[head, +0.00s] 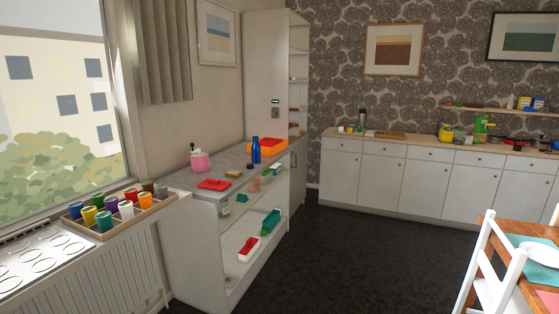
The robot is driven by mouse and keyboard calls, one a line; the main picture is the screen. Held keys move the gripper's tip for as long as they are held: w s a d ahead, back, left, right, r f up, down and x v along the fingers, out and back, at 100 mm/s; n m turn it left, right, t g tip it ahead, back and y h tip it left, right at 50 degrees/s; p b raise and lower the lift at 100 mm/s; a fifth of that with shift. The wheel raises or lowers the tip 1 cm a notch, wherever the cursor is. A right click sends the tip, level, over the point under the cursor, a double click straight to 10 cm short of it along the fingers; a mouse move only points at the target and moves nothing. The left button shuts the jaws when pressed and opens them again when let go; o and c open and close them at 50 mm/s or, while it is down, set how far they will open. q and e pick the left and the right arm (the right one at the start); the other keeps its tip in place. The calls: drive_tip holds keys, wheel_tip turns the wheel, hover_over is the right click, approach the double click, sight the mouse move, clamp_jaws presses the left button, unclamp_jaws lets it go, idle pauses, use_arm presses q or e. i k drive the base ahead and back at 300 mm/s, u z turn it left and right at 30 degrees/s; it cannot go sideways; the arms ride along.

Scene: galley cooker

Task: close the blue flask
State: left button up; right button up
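A tall blue flask (256,151) stands upright on the grey worktop (228,172) of the white shelf unit left of centre. It stands in front of the orange tray (270,146). Its top is too small to tell whether a lid is on it. A small dark object (250,166) lies on the worktop close to the flask's foot; I cannot tell what it is. Neither of my grippers is in view.
A pink pot (200,162), a red board (214,184) and a sponge-like block (233,174) share the worktop. A rack of coloured cups (118,211) sits by the window. A white chair (497,262) and table stand at right. The dark floor between is clear.

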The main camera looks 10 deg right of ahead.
sight(256, 148)
drive_tip(key=z, duration=0.05)
drive_tip(key=i, duration=2.15)
drive_tip(key=u, duration=0.55)
drive_tip(key=i, duration=0.6)
drive_tip(key=u, duration=0.25)
